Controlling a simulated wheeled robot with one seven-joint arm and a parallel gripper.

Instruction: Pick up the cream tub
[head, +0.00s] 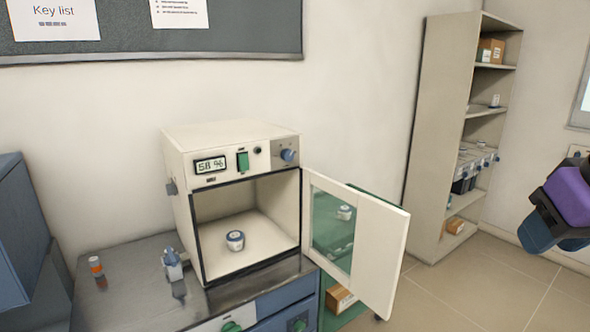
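The cream tub (235,240) is a small round white jar with a blue band. It stands upright on the floor inside the open furnace (206,238), a cream box on a metal bench. The furnace door (378,252) is swung open to the right, and its window shows what looks like a reflection of the tub. My arm shows purple and dark blue at the right edge, far from the tub. The fingertips of my gripper cannot be made out.
A shelf unit (432,140) with boxes stands at the back right. Floor is clear at the lower right.

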